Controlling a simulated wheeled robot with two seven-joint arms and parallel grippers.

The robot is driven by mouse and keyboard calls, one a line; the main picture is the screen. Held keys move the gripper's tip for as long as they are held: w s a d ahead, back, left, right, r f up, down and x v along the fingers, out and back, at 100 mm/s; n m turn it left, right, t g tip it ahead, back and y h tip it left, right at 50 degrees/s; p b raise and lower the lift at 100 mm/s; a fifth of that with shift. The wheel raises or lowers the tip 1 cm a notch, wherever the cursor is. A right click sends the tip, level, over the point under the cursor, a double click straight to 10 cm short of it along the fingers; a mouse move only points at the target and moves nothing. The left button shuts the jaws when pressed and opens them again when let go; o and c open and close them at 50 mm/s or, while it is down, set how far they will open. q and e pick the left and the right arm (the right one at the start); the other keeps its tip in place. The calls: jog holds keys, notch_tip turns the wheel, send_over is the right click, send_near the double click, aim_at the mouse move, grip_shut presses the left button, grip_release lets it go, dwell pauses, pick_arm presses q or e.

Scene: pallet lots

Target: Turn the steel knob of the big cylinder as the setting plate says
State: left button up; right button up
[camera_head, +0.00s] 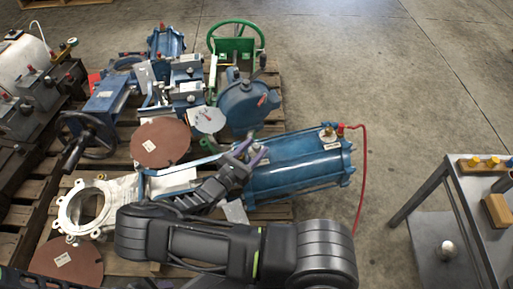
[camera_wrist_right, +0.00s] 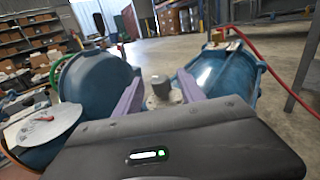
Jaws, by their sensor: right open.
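The big cylinder (camera_head: 300,160) is blue and lies on its side on the pallet, right of centre in the head view. It also shows at the right of the right wrist view (camera_wrist_right: 215,72). My right gripper (camera_head: 247,147) is open at the cylinder's left end. In the right wrist view its two purple fingers (camera_wrist_right: 160,76) stand apart, with the steel knob (camera_wrist_right: 161,90) between them. I cannot tell whether either finger touches the knob. A white round plate with a red mark (camera_head: 207,119) stands left of the gripper; its writing is unreadable. My left gripper is not in view.
A blue rounded housing (camera_head: 247,102) stands close behind the gripper. A green handwheel (camera_head: 236,37) is farther back. A red hose (camera_head: 362,185) hangs from the cylinder's right end. A metal table (camera_head: 460,185) stands at the right, with bare floor between.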

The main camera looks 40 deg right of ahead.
jog(key=shift+w+d, duration=0.1)
jog(key=shift+d, duration=0.45)
jog(key=shift+c, duration=0.2)
grip_shut()
